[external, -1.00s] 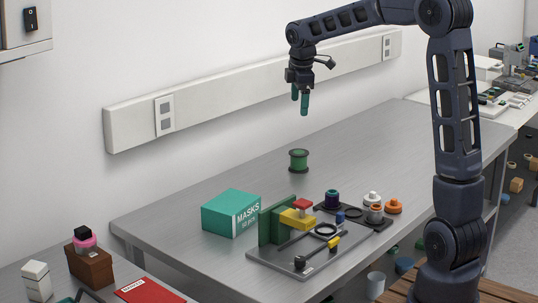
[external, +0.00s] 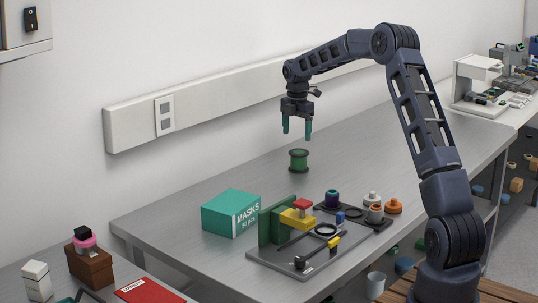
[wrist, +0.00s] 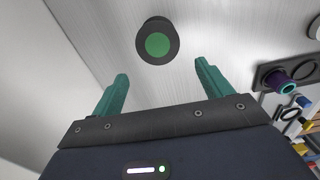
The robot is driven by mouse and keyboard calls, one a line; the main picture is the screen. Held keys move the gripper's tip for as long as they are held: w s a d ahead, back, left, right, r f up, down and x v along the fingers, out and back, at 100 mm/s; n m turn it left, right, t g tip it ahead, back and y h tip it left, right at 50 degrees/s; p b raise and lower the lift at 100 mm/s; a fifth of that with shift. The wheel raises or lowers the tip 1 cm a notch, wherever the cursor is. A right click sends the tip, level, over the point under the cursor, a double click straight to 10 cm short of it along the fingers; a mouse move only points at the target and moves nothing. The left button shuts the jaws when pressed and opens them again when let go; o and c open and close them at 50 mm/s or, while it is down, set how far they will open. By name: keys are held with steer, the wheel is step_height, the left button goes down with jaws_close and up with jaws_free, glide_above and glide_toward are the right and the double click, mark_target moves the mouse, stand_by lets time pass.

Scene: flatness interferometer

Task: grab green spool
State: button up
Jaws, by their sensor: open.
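The green spool (external: 299,161) stands upright on the grey table, toward the wall side, with dark rims at top and bottom. In the wrist view the spool (wrist: 158,42) shows from above as a dark ring with a green centre, ahead of the fingertips and about midway between them. My gripper (external: 297,134) is open and empty, its two green fingers pointing down, above the spool and apart from it. The open fingers also show in the wrist view (wrist: 160,70).
A teal masks box (external: 231,213) stands in front of the spool to the left. A grey plate (external: 296,262) with green, yellow and red blocks lies nearer the front. A dark tray (external: 357,221) holds several round parts. The table around the spool is clear.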

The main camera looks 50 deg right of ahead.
mark_target(299, 152)
steer(key=shift+w+d+f, duration=0.1)
steer(key=shift+d+f, duration=0.15)
steer(key=shift+f, duration=0.25)
step_height(299, 152, down, 5)
steer(key=shift+d+f, duration=0.25)
steer(key=shift+f, duration=1.1)
steer(key=shift+d+f, duration=0.2)
steer(key=shift+f, duration=1.15)
steer(key=c, duration=0.9)
